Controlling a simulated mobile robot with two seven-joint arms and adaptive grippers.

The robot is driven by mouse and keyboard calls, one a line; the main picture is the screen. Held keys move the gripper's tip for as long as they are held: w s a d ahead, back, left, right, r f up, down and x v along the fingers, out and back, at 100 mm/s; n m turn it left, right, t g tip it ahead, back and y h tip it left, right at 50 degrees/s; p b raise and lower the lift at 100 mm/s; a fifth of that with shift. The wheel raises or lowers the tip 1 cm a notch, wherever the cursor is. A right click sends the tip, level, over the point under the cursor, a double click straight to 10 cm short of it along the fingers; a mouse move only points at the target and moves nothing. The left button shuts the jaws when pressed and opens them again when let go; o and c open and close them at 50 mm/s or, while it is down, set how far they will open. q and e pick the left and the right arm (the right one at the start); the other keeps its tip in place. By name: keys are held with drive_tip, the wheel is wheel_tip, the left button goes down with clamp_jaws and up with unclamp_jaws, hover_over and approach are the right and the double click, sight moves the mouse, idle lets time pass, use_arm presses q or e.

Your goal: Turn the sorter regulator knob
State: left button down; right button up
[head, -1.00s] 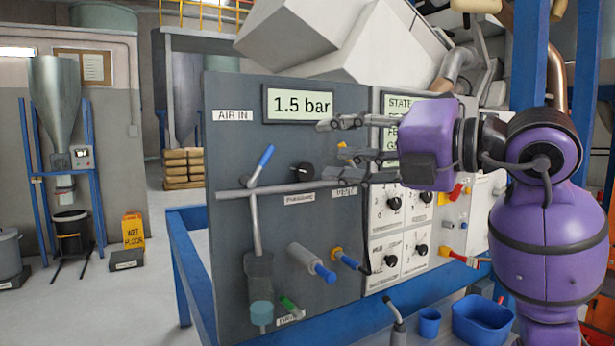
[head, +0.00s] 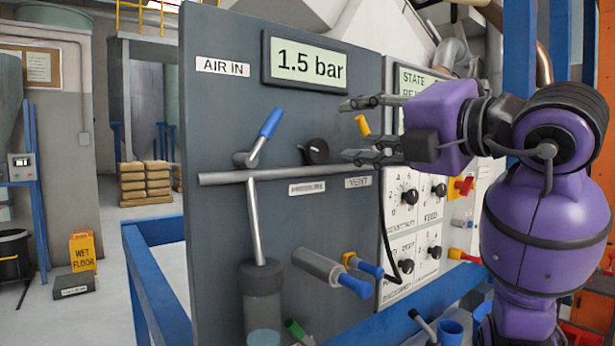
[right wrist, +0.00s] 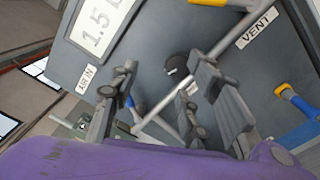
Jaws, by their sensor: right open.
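The regulator knob (head: 317,151) is a round black knob on the dark grey panel (head: 225,120), above a grey pipe and a label that seems to read PRESSURE. The display (head: 309,63) reads 1.5 bar. My right gripper (head: 347,130) is open and empty, in front of the panel and just right of the knob in the head view, apart from it. In the right wrist view the knob (right wrist: 176,66) appears between the two spread fingers, beyond their tips. My left gripper is not in view.
A blue-handled valve (head: 265,136) is left of the knob, and a yellow lever (head: 362,125) is behind my gripper. A grey cylinder with a blue end (head: 330,272) juts out lower down. A blue frame rail (head: 155,285) runs below.

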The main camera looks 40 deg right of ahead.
sight(319, 146)
drive_tip(key=w+f, duration=0.1)
drive_tip(key=w, duration=0.1)
drive_tip(key=w+f, duration=0.1)
drive_tip(key=w, duration=0.2)
drive_tip(key=w+f, duration=0.1)
drive_tip(key=w, duration=0.1)
drive_tip(key=shift+w+d+b, duration=0.3)
drive_tip(key=shift+w+d, duration=0.05)
drive_tip(key=shift+w, duration=0.35)
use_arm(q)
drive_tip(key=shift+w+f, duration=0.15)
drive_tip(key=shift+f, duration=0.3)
use_arm(e)
drive_tip(key=shift+f, duration=0.1)
drive_tip(key=shift+c, duration=0.6)
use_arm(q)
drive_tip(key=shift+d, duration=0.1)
use_arm(e)
drive_tip(key=shift+s+d, duration=0.1)
drive_tip(key=c, duration=0.9)
